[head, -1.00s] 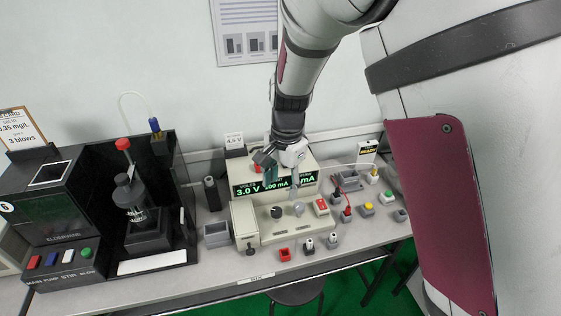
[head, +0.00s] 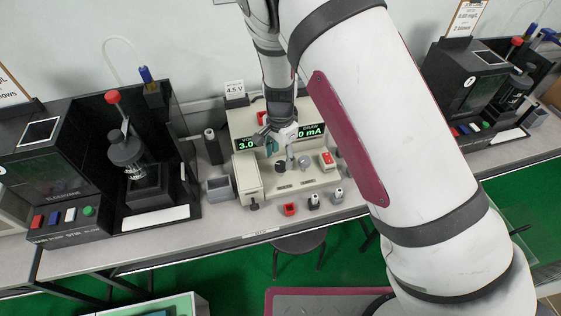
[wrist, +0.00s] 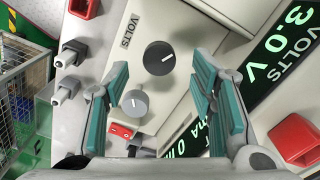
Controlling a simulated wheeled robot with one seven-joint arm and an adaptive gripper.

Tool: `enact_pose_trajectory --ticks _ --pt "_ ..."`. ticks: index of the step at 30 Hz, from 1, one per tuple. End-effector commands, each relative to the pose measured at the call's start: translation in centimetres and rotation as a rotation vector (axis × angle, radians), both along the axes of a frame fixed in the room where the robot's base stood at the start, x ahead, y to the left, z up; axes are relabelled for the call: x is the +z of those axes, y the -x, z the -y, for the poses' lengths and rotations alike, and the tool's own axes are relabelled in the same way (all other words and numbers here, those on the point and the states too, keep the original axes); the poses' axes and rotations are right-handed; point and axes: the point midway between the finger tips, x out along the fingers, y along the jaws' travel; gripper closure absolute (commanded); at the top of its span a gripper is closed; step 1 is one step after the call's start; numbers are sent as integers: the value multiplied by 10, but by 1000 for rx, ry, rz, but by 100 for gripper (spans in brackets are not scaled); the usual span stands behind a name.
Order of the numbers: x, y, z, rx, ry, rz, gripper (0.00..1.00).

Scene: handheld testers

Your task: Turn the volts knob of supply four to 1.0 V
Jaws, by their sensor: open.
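The supply (head: 248,180) is a beige box on the bench, with a green-lit display (head: 246,144) whose volts part reads 3.0 V. Its black volts knob (wrist: 158,58) is beside the word VOLTS in the wrist view, and in the head view the knob (head: 280,168) is on the front panel. A smaller grey knob (wrist: 135,103) is next to it. My gripper (wrist: 160,66) is open, its teal fingers apart on either side of the black knob's picture, holding nothing. In the head view my gripper (head: 281,153) hangs just above the panel; contact cannot be told.
A black tester (head: 130,165) stands to the left and another (head: 475,90) at the far right. My arm hides the bench right of the supply.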

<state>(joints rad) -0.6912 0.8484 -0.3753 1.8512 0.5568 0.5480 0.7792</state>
Motion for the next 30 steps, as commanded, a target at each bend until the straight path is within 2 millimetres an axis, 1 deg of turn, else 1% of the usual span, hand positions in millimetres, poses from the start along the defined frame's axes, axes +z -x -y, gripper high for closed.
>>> enact_pose_trajectory --ticks 1,3,7,12,19,25,26,30 --pt "-9 1 2 -1 3 -3 49" --pt "-19 1 1 -2 2 -2 49" --pt "-31 0 1 0 1 -1 49" --pt "-36 0 1 0 1 1 49" --pt "-37 0 0 0 0 0 49" --pt "-37 0 0 0 0 0 94" --pt "-36 0 0 0 0 0 97" --pt "-36 0 0 2 0 0 97"
